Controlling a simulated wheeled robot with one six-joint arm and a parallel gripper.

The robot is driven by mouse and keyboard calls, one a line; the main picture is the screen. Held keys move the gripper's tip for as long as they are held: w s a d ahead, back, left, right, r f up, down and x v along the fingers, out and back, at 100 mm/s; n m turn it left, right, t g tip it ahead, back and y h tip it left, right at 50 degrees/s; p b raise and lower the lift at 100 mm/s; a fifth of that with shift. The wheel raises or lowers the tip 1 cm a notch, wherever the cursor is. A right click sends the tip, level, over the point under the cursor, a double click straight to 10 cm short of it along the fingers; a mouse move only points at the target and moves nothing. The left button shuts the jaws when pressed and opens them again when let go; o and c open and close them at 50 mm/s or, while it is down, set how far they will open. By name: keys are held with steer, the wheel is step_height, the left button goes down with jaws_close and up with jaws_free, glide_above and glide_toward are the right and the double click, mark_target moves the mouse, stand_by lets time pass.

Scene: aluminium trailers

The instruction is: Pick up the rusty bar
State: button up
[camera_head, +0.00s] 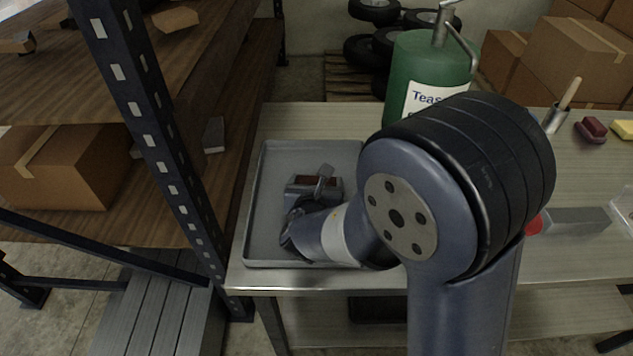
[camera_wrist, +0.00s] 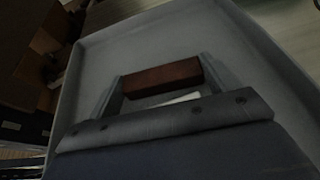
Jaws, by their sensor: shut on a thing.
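The rusty bar (camera_wrist: 162,77) is a short reddish-brown block. In the wrist view it lies across between my two fingertips, and my gripper (camera_wrist: 160,80) is shut on it. In the head view the bar (camera_head: 317,181) shows as a small brown patch within my gripper (camera_head: 318,184), over the grey tray (camera_head: 257,200). The fingers and wrist partly cover it there. I cannot tell whether the bar touches the tray floor. A small pale strip (camera_wrist: 178,99) shows behind the bar, close to the gripper body.
The tray has raised rims and sits at the table's left end. A shelf post (camera_head: 150,150) stands just left of it. A green bottle (camera_head: 429,68) stands behind my arm.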

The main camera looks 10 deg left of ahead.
steer(key=c, duration=0.5)
steer(key=shift+r, duration=0.1)
